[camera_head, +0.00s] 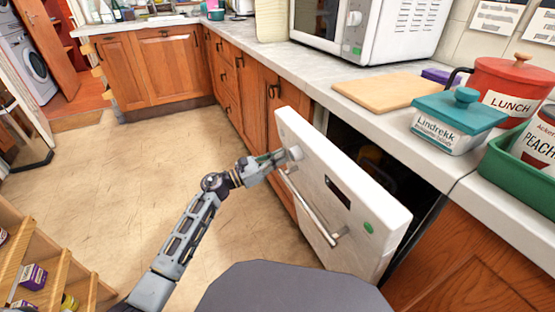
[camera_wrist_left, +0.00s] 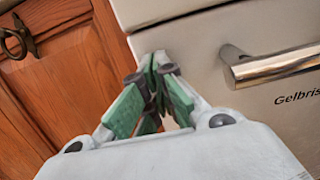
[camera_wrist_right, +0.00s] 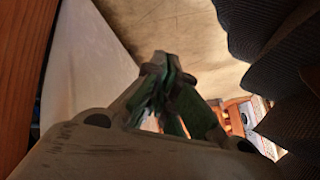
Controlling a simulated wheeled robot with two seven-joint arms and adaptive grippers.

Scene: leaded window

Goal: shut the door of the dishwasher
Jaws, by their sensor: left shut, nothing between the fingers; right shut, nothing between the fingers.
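The white dishwasher door (camera_head: 350,190) stands partly open, tilted out from the counter front. Its outer face carries a bar handle (camera_head: 312,208), a dark display and a green round mark. A dark gap behind its top edge shows the dishwasher's interior (camera_head: 400,178). My left gripper (camera_head: 294,154) is shut and empty at the door's outer face, near its far upper corner. In the left wrist view its closed fingertips (camera_wrist_left: 157,62) are at the door's panel (camera_wrist_left: 200,45), left of the handle (camera_wrist_left: 270,68); contact is unclear. My right gripper (camera_wrist_right: 163,65) is shut and empty, shown only in its wrist view, beside a pale panel.
Wooden cabinets (camera_head: 240,80) continue along the counter (camera_head: 290,80). On the counter are a microwave (camera_head: 385,30), a cutting board (camera_head: 393,93), a teal-lidded box (camera_head: 455,120), a red lunch tin (camera_head: 510,85) and a green tray (camera_head: 505,170). The floor (camera_head: 130,165) left of the door is clear.

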